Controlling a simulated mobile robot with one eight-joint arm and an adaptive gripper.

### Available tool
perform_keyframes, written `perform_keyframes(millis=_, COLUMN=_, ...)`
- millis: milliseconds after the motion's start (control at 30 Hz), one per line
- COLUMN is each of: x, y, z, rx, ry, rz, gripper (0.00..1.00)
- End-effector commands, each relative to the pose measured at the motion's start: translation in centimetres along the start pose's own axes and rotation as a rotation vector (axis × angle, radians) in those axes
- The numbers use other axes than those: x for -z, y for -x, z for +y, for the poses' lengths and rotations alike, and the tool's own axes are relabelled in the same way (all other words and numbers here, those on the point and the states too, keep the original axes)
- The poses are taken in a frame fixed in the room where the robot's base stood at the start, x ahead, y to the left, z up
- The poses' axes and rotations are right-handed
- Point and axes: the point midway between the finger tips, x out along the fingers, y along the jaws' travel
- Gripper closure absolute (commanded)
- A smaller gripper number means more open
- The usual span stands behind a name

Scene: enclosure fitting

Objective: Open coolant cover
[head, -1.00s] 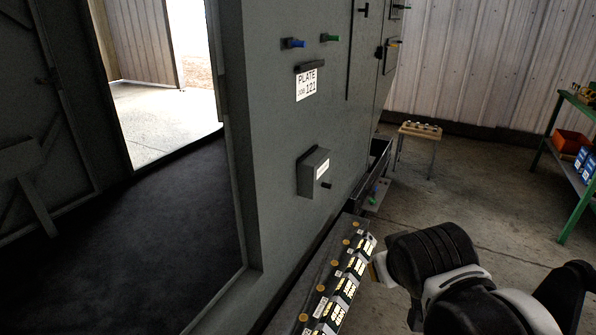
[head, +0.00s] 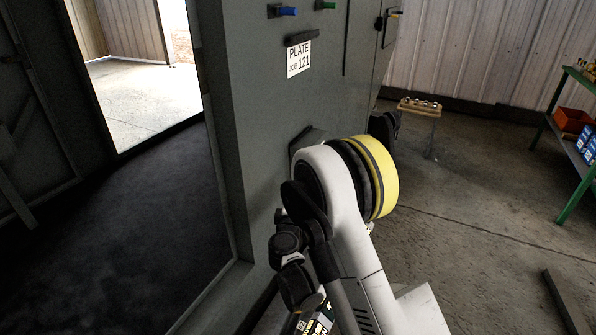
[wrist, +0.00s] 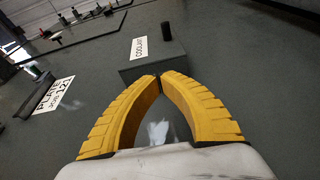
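The coolant cover (wrist: 152,62) is a grey box on the machine's wall, with a white COOLANT label (wrist: 139,47) and a black knob (wrist: 167,31) in the wrist view. In the head view my arm hides most of it; only a dark upper corner (head: 303,139) shows. My gripper (wrist: 160,77) has yellow ribbed fingers whose tips meet in the wrist view, with nothing seen between them. The tips overlap the lower edge of the box in the picture; I cannot tell whether they touch it. The gripper cannot be made out in the head view.
A PLATE JOB 121 sign (head: 299,58) hangs above the box, below a blue handle (head: 284,11) and a green handle (head: 325,5). An open doorway (head: 140,95) lies left. A small table (head: 420,109) and a green shelf (head: 574,170) stand right, with clear floor between.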

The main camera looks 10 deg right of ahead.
Motion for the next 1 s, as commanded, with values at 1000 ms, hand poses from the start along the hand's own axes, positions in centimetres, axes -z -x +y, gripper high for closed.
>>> perform_keyframes(millis=1000, x=1.1, y=-9.9, z=-1.1, rx=-0.029, ry=0.043, rz=0.021, gripper=1.0)
